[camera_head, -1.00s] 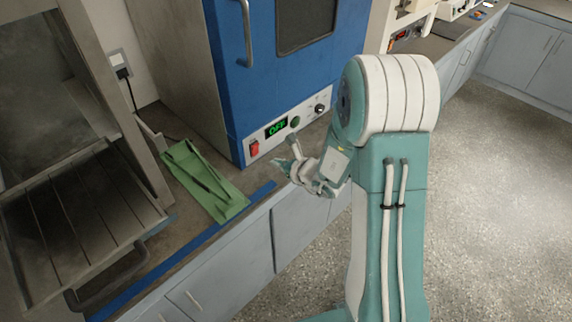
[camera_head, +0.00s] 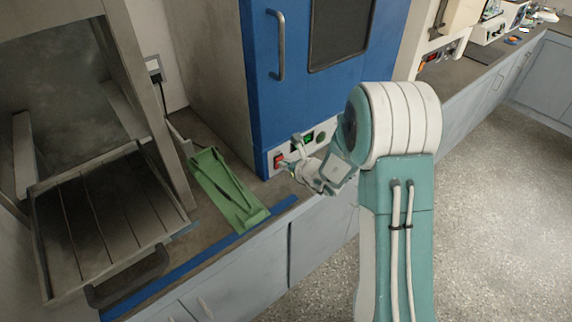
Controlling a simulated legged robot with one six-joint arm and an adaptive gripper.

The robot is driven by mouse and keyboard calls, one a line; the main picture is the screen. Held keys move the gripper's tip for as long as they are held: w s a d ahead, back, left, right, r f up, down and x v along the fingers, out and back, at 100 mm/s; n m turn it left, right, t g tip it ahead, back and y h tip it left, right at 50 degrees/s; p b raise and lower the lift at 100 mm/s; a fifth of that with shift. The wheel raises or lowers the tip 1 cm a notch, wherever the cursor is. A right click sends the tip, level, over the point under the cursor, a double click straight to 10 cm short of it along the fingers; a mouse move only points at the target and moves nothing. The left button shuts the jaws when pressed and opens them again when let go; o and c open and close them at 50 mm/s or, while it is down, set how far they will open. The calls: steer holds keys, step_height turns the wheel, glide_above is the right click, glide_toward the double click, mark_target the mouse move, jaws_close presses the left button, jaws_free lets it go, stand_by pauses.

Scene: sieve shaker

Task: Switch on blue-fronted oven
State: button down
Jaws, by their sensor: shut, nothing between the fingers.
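The blue-fronted oven (camera_head: 345,75) stands on the bench, its door with a handle and dark window closed. Its pale control strip carries a red switch (camera_head: 279,160) at the left, a small green-lit display (camera_head: 308,138) and a knob (camera_head: 322,136). My gripper (camera_head: 289,158) is shut and empty, in front of the strip's left part. It overlaps the right side of the red switch and the display's left edge. I cannot tell whether it touches the switch. The display's text is partly hidden and unreadable.
A green tray-like holder (camera_head: 225,190) lies on the bench left of my gripper. A grey chamber with a ribbed shelf (camera_head: 110,225) and handle stands further left. A blue strip (camera_head: 205,262) runs along the bench edge. The floor at right is clear.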

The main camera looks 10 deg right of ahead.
steer(key=shift+w+a+r+g+h, duration=0.2)
steer(key=shift+w+g+h, duration=0.1)
steer(key=shift+g, duration=0.3)
steer(key=shift+s+r, duration=0.1)
steer(key=shift+r, duration=0.7)
